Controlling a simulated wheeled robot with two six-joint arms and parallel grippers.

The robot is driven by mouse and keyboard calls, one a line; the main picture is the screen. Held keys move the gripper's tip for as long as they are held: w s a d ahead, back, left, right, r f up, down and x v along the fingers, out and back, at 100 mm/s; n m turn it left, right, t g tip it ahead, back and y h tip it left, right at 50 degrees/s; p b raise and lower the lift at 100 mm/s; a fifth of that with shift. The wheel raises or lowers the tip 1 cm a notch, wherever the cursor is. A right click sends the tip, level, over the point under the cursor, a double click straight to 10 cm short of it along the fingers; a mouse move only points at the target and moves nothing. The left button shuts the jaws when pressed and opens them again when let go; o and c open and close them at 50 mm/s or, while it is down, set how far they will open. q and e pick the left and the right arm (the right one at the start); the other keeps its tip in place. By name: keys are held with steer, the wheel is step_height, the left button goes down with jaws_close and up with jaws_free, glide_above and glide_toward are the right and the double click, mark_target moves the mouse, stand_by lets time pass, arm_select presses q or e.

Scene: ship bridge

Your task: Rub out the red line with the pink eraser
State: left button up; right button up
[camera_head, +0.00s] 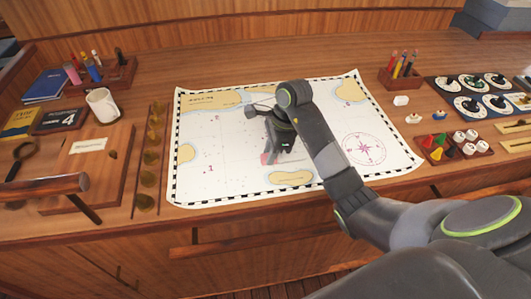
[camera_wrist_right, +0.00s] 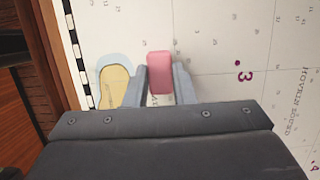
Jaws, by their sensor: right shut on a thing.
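My right gripper (camera_wrist_right: 160,88) is shut on the pink eraser (camera_wrist_right: 159,70), which stands out between the two fingers in the right wrist view. In the head view the right gripper (camera_head: 272,155) is over the middle of the chart (camera_head: 225,170), and a bit of pink shows at its tip. I cannot tell whether the eraser touches the paper. No red line shows clearly in either view; the arm covers part of the chart. My left gripper is not in view.
A mug (camera_head: 102,106) and a row of brass discs (camera_head: 150,157) stand left of the chart. A pencil box (camera_head: 401,76), a white block (camera_head: 401,100) and a tray of coloured pieces (camera_head: 440,147) stand right of it. The desk's front edge is close below the chart.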

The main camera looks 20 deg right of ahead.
steer(key=shift+d, duration=0.4)
steer(key=shift+s+d+b, duration=0.15)
steer(key=shift+d+b, duration=0.15)
steer(key=shift+d, duration=0.85)
steer(key=shift+s+d+b, duration=0.1)
steer(key=shift+d+b, duration=0.2)
steer(key=shift+d, duration=0.85)
steer(key=shift+s+d+b, duration=0.1)
steer(key=shift+d+b, duration=0.3)
steer(key=shift+d, duration=0.75)
